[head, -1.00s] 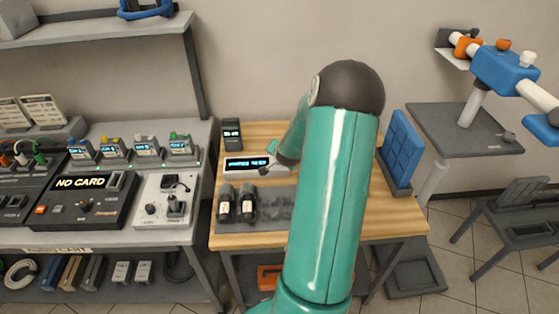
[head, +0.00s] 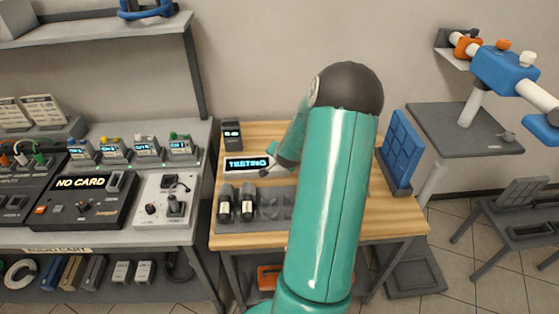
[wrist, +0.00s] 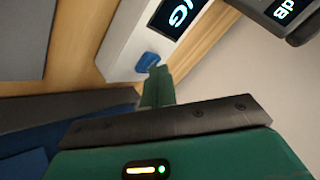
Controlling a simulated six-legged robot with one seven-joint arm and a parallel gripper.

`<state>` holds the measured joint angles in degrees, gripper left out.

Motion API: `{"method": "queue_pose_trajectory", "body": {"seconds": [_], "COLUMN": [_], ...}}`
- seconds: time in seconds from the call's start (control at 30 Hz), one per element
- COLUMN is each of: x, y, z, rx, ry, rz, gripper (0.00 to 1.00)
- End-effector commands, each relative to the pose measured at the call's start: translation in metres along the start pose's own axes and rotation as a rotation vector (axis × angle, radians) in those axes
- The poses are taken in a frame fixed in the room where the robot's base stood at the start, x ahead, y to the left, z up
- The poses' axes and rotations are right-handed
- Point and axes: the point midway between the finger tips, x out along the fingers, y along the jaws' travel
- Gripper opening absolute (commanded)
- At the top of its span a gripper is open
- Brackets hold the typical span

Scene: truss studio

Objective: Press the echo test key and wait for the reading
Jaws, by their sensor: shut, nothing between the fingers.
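The echo test unit (head: 230,176) is a pale box on the wooden bench; its dark display reads "TESTING". In the wrist view, the end of the pale unit (wrist: 118,62) carries a blue key (wrist: 147,62); its display is cut off and shows a "G". My gripper (wrist: 157,73) is shut and empty, its fingertips right at the blue key. They look to be touching it, but how far it is pressed I cannot tell. In the head view my gripper (head: 266,172) is small at the unit's right end, and my arm hides part of the bench.
A small dark meter (head: 231,134) stands behind the unit; in the wrist view it (wrist: 290,18) shows "dB". A grey tray (head: 250,226) with dark capsules lies in front. A blue panel (head: 401,150) stands on the right. A cart with a "NO CARD" device (head: 80,208) is left.

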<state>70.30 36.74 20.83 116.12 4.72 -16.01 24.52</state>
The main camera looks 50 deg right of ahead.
Motion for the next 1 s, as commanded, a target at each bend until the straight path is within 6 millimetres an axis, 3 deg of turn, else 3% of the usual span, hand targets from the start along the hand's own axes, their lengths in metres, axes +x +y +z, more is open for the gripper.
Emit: {"method": "queue_pose_trajectory", "body": {"seconds": [0.73, 1.0], "x": [-0.013, -0.030], "y": [-0.009, -0.022], "z": [-0.009, -0.021], "rx": [0.000, -0.001], "ry": [0.000, 0.002], "rz": [0.000, -0.001], "gripper": [0.00, 0.00]}}
